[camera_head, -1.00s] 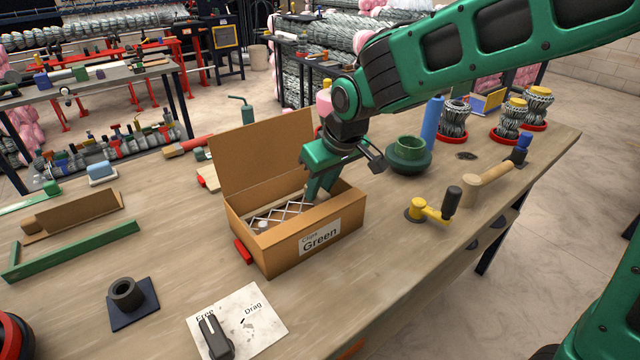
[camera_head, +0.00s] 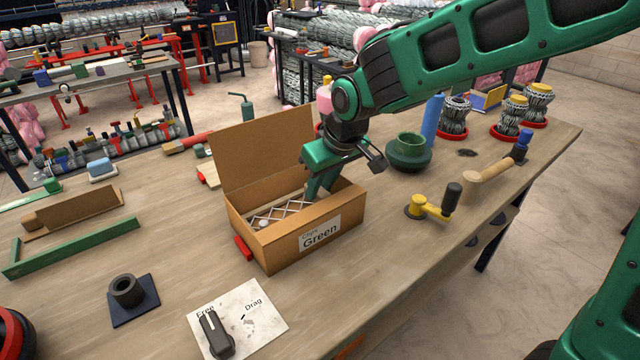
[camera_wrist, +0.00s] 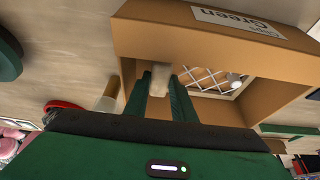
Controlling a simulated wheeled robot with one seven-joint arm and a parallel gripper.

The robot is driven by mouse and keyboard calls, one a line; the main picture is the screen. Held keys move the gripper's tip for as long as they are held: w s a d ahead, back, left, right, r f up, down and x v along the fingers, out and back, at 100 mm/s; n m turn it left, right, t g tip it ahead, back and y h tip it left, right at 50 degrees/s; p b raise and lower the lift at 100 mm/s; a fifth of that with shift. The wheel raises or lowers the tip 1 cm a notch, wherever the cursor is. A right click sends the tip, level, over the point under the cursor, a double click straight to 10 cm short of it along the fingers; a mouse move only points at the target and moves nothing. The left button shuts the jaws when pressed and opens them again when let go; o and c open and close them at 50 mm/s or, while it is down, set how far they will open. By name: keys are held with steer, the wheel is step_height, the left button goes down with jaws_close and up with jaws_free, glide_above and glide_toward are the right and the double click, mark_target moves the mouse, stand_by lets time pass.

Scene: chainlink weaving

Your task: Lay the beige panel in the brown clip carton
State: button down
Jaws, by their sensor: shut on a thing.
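The brown clip carton (camera_head: 285,246) stands open on the bench with its lid flap (camera_head: 265,150) raised at the back and a label reading "Clips Green". The beige panel (camera_head: 268,219), a pale open lattice, lies low inside the carton; its right part is hidden by the front wall and my gripper. My gripper (camera_head: 317,192) reaches down into the carton's right part. In the wrist view my gripper (camera_wrist: 160,80) is shut on a pale beige piece at the panel's end. The lattice (camera_wrist: 208,80) extends beside it within the carton walls. Whether it touches the floor is unclear.
A red piece (camera_head: 243,249) lies against the carton's left side. A green pot (camera_head: 408,153) and a yellow crank (camera_head: 428,210) stand to the right. A Free/Drag plate (camera_head: 262,312) with a lever lies in front. Bare bench lies right of the carton.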

steer(key=c, duration=1.4)
jaws_free()
steer(key=v, duration=1)
steer(key=shift+r, duration=0.25)
steer(key=shift+s, duration=0.15)
